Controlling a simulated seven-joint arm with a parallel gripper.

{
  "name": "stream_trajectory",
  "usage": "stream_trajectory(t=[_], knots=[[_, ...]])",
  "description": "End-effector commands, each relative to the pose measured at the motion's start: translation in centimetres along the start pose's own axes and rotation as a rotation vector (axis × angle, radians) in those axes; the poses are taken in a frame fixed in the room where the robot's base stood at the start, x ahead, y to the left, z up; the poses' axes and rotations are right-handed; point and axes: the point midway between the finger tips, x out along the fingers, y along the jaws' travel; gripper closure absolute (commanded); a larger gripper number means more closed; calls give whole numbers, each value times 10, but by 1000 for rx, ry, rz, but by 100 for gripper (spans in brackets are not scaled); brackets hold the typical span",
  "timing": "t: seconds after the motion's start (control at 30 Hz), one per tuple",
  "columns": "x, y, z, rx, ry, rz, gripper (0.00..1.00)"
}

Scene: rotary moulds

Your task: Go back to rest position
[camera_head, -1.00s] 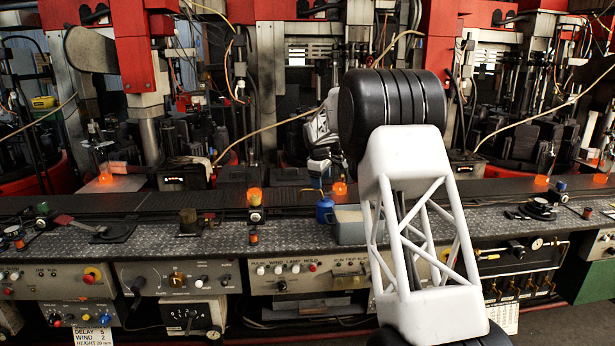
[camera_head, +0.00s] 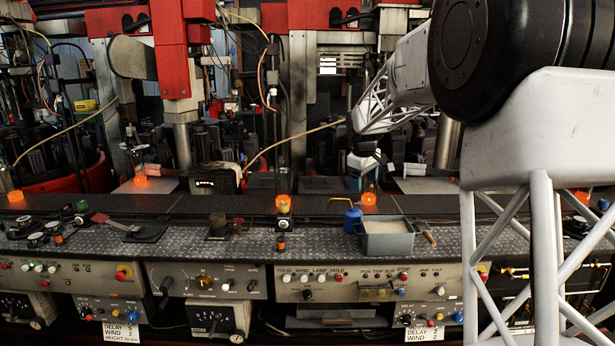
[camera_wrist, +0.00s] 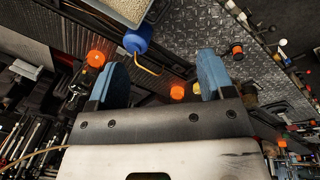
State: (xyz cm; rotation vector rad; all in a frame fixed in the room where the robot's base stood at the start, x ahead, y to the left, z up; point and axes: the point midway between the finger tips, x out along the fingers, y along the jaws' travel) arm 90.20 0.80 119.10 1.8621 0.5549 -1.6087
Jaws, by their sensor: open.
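My gripper (camera_wrist: 162,78) shows in the wrist view with two blue fingers set wide apart and nothing between them. In the head view my gripper (camera_head: 364,172) is small, beyond the bench at the right of centre, and partly hidden by the items in front of it. My arm's large black joint and white lattice link fill the right side of the head view. An orange glowing piece (camera_head: 369,199) stands just in front of the gripper in that view. Whether they touch cannot be told.
A metal bench (camera_head: 190,245) with control panels runs across the front. On it are a blue oil can (camera_head: 352,220), a grey tray (camera_head: 390,240) of pale grains and a dark scraper (camera_head: 130,230). Red-framed machines (camera_head: 170,50) stand behind. The oil can (camera_wrist: 138,40) shows near the fingers in the wrist view.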

Motion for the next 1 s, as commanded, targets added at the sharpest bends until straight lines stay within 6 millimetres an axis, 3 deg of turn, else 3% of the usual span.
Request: stream_trajectory(t=[0.43, 1.0], knots=[[-51, -63, 80, 141, 18, -3, 25], [-88, -151, 185, 321, 36, -10, 25]])
